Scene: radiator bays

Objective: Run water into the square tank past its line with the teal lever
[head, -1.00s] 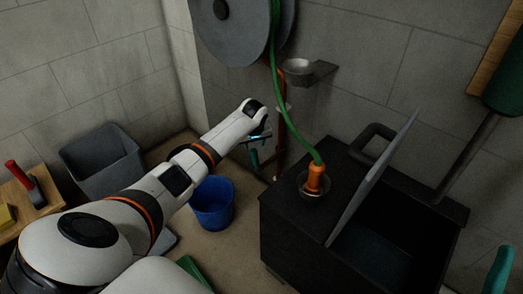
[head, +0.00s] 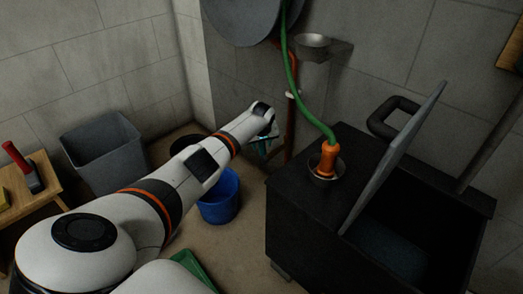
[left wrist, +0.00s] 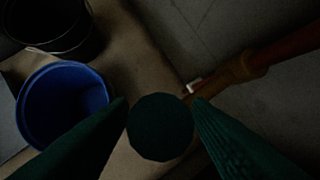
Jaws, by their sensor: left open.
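The black square tank (head: 300,230) stands at the right. Its grey lid (head: 390,160) is tilted open over a dark inside; I cannot make out a line or water level. A green hose (head: 300,100) ends in an orange nozzle (head: 328,160) in the tank's top. My left gripper (head: 265,147) is by the copper pipe (head: 290,120), left of the tank. In the left wrist view its dark teal fingers are open, with a round dark green end (left wrist: 160,127) between them, probably the teal lever, apart from both fingertips as far as I can tell. My right gripper is out of view.
A blue bucket (head: 218,197) stands on the floor below my left arm, with a black bucket (left wrist: 45,25) beside it. A grey bin (head: 103,158) and a wooden table (head: 40,190) with a red-handled tool are at the left. A metal cup (head: 313,45) sits on a wall bracket.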

